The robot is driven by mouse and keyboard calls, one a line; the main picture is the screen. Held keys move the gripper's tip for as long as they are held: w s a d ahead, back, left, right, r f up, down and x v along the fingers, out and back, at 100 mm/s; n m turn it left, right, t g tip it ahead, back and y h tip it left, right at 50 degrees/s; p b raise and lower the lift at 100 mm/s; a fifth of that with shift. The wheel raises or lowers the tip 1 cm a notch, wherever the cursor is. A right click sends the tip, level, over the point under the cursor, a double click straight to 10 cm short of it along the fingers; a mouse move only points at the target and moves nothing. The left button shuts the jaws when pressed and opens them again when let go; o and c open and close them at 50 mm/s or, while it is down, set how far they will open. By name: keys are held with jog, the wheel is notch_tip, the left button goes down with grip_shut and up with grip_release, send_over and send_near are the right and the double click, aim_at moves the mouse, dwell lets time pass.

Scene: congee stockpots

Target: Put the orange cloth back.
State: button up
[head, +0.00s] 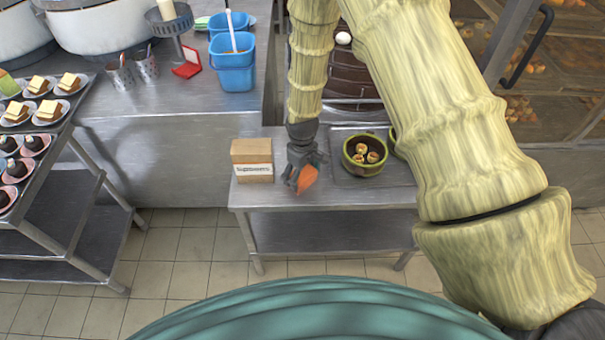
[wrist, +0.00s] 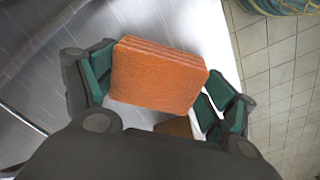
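The orange cloth (wrist: 158,75) is a folded, layered block between the two green-padded fingers of my gripper (wrist: 156,88) in the wrist view. The fingers close on its opposite sides. In the head view my gripper (head: 303,172) points down with the orange cloth (head: 307,179) at its tip, over the front part of the low steel table (head: 340,197). I cannot tell whether the cloth touches the table top.
A labelled cardboard box (head: 252,160) stands just left of my gripper. A green pot with buns (head: 365,155) stands to the right on a tray. Blue buckets (head: 232,60) stand on the counter behind. A dessert rack (head: 70,215) is at left.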

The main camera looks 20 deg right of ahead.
aim_at(302, 174)
jog(key=shift+o, duration=1.3)
notch_tip(302, 174, up, 12)
jog(key=b, duration=0.2)
jog(key=shift+b, duration=0.4)
jog(key=shift+s, duration=0.1)
